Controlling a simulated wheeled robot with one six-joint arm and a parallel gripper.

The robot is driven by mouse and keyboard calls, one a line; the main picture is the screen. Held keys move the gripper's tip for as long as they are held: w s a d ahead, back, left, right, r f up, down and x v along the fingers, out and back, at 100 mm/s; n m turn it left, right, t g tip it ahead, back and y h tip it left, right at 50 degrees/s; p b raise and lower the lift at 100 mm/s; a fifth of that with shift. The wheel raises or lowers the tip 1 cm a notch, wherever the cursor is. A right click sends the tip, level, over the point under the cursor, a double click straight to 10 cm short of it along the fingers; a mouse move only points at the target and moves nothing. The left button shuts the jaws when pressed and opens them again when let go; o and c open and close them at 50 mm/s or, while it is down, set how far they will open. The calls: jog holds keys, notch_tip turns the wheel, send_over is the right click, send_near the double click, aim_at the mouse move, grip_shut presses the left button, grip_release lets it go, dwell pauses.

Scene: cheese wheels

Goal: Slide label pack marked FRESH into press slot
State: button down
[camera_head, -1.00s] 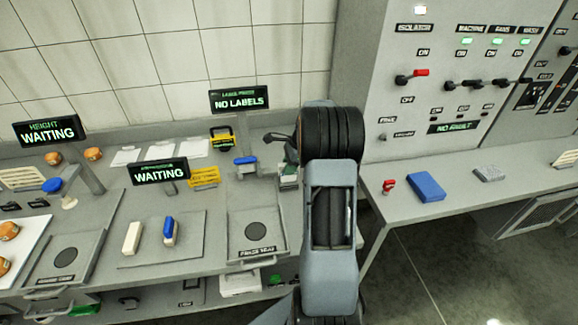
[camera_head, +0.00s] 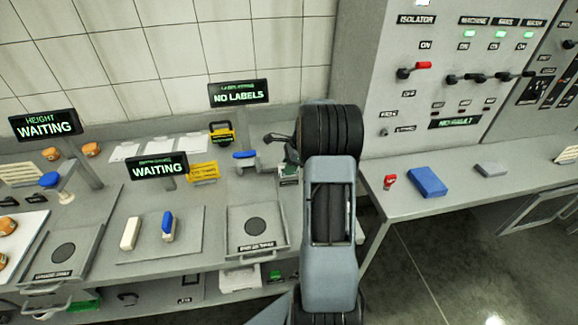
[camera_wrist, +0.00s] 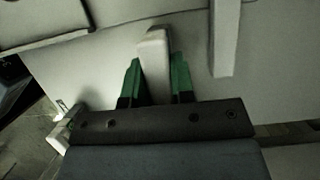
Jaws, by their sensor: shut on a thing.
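In the wrist view my gripper (camera_wrist: 155,85) has its green fingers closed on either side of a pale block (camera_wrist: 153,50). No marking can be read on the block, so I cannot tell whether it is the FRESH label pack.
A bench tray (camera_head: 190,250) holds a pale block (camera_head: 130,233) and a blue-and-white block (camera_head: 168,226). A plate with a dark disc (camera_head: 255,227) lies right of it. A blue block (camera_head: 428,182) and grey block (camera_head: 491,169) lie on the right counter.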

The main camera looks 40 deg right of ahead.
jog(key=shift+f+b, duration=0.35)
jog(key=shift+f, duration=0.35)
jog(key=c, duration=0.9)
grip_release()
jog(key=shift+r, duration=0.15)
jog(key=v, duration=1.3)
jog(key=shift+d+r+b, duration=0.15)
jog(key=shift+r+b, duration=0.15)
